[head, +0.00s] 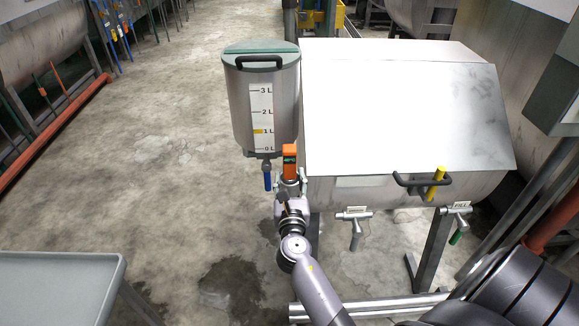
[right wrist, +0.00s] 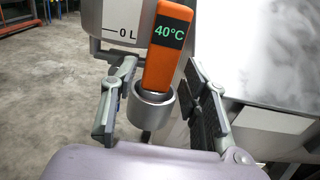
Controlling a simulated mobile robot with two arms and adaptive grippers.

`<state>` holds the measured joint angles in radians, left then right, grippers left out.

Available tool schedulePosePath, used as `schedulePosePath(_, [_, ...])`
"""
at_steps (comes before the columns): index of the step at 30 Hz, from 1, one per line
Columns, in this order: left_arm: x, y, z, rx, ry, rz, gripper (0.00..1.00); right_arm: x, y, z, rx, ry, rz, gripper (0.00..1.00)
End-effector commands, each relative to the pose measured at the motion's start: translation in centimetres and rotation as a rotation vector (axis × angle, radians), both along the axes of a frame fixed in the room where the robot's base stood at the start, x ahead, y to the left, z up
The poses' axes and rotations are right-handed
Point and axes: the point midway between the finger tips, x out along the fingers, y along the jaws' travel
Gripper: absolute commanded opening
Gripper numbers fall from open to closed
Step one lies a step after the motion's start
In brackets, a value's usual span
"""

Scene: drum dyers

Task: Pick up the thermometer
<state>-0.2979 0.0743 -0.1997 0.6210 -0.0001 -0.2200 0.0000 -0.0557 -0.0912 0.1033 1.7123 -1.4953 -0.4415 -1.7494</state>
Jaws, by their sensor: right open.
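The orange thermometer (head: 290,161) stands upright in front of the drum, just below and right of the measuring tank. In the right wrist view the thermometer (right wrist: 167,45) reads 40°C on a dark display, and its lower end sits in a round metal holder (right wrist: 152,108). My right gripper (head: 290,186) is at the thermometer's lower part. In the right wrist view its two fingers (right wrist: 160,98) are open, one on each side of the holder and apart from the thermometer. My left gripper is not in view.
A metal tank (head: 238,115) with a litre scale and blue-handled tap (head: 267,176) hangs close to the left. The drum (head: 400,115) has a lid handle (head: 411,181) and two valves (head: 355,225) (head: 458,220) below. A grey tray (head: 60,285) stands at lower left.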

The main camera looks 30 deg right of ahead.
Motion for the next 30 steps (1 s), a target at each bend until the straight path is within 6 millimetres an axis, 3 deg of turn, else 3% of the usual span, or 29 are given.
schedulePosePath(16, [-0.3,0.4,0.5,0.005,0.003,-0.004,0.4,4.9,-3.2,0.1,0.0,0.0,0.0,0.42])
schedulePosePath(24, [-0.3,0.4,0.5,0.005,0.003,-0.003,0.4,5.1,-3.4,0.1,0.001,0.0,0.0,0.42])
schedulePosePath(30, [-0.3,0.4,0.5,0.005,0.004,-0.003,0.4,5.1,-3.3,0.1,0.001,0.0,0.001,0.28])
